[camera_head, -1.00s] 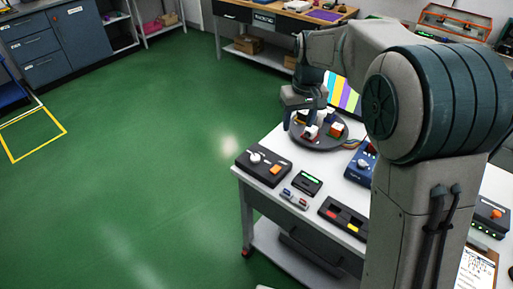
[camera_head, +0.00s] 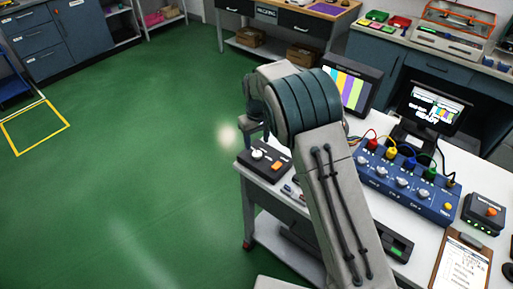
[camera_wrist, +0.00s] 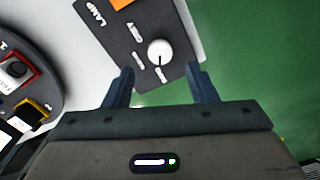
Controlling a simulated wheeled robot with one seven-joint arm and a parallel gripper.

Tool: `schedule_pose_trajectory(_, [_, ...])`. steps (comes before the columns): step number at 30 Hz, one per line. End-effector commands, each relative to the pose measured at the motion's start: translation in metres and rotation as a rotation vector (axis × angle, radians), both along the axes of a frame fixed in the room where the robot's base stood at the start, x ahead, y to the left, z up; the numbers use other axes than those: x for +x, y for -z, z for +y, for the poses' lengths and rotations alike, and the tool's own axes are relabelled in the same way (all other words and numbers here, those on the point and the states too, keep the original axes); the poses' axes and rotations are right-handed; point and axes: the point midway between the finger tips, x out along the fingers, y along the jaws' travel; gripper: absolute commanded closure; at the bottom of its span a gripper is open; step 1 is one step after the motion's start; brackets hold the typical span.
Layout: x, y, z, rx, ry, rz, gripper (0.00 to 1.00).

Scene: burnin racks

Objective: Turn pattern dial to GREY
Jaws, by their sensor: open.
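A black control box (camera_head: 263,166) with a white round dial (camera_head: 257,154) and an orange button (camera_head: 277,167) sits at the bench's left corner. In the head view my gripper is partly hidden by my arm. A monitor (camera_head: 352,86) shows vertical colour bars.
A blue panel (camera_head: 405,190) with several knobs and cables, a small black box (camera_head: 484,212) and a clipboard (camera_head: 462,266) stand right. Green floor is free left.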

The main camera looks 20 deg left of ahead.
Motion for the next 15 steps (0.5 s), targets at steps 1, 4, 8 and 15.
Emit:
schedule_pose_trajectory(1, [0.000, 0.009, 0.000, -0.003, -0.001, 0.003, 0.48])
schedule_pose_trajectory(4, [-0.001, 0.027, 0.000, -0.002, -0.001, 0.002, 0.48])
schedule_pose_trajectory(8, [0.000, 0.043, 0.000, -0.001, -0.001, 0.001, 0.48])
schedule_pose_trajectory(15, [0.000, 0.054, 0.000, 0.001, 0.000, 0.001, 0.48])
